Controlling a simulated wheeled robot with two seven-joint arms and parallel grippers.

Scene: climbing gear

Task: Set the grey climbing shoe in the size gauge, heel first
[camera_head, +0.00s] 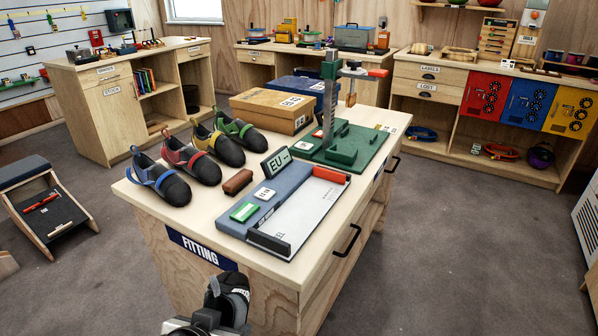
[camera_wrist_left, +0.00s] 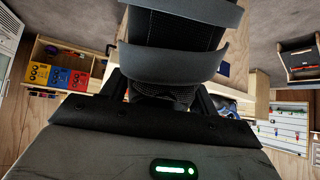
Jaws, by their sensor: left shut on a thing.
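The grey climbing shoe (camera_head: 238,286) is low in the head view, in front of the fitting table's near end. My left gripper (camera_head: 208,318) is shut on it and holds it clear of the tabletop. In the left wrist view the shoe (camera_wrist_left: 178,28) fills the upper middle, with dark straps across it, and the gripper (camera_wrist_left: 160,100) grips its lower end. The size gauge (camera_head: 308,212) lies on the table with a white plate, a blue-grey side, a black block (camera_head: 268,243) at its near end and a red slider (camera_head: 331,175) at its far end. My right gripper is out of view.
Several coloured shoes (camera_head: 203,167) stand left of the gauge. A brown brush (camera_head: 237,182), a green-and-white block (camera_head: 244,212) and an EU sign (camera_head: 276,164) are nearby. A green press (camera_head: 340,148) and boxes (camera_head: 272,109) stand behind. The white plate is clear.

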